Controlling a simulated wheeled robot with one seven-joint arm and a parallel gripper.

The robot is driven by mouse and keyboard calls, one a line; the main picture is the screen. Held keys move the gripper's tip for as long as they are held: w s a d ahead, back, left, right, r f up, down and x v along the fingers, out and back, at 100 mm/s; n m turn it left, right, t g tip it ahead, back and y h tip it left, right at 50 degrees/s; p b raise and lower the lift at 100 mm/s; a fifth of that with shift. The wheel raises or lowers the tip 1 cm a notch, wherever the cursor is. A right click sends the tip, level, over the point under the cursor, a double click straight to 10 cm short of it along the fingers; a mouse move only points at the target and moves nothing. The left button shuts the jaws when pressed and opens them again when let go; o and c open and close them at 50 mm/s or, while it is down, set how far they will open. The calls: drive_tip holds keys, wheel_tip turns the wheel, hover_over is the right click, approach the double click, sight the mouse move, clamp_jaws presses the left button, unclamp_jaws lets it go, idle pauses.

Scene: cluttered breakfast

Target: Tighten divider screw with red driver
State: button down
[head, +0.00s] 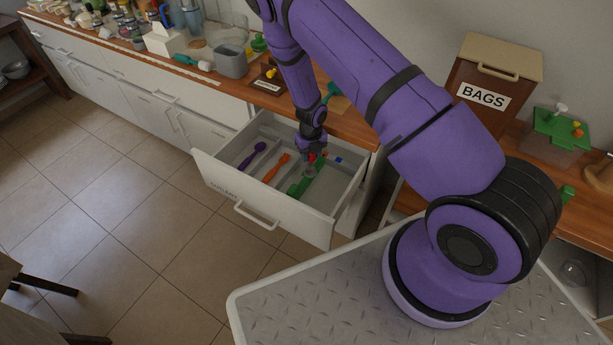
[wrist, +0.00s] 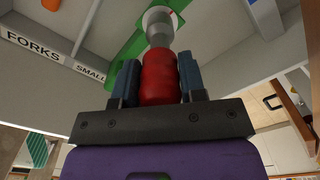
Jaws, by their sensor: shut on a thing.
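My gripper (wrist: 160,88) is shut on the red driver (wrist: 158,78), with a finger on each side of its red handle. The driver's grey shaft reaches to a round pale screw head (wrist: 160,18) on the green divider (wrist: 127,42). The tip appears to meet the screw, but the exact contact is hard to tell. In the head view my gripper (head: 312,158) points down into the open drawer, over the green divider (head: 306,180). The driver is mostly hidden there.
The open drawer (head: 265,208) also holds a purple spoon (head: 252,156), an orange utensil (head: 275,168) and a small blue piece (head: 339,161). Drawer walls surround my gripper. The counter above carries a grey tub (head: 232,62) and a BAGS box (head: 490,75).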

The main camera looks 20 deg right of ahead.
drive_tip(key=c, duration=0.6)
unclamp_jaws()
drive_tip(key=shift+r, duration=0.1)
drive_tip(key=shift+c, duration=0.5)
drive_tip(key=shift+r, duration=2.9)
drive_tip(key=shift+r, duration=0.1)
wheel_tip(320, 180, up, 11)
drive_tip(key=shift+f, duration=0.2)
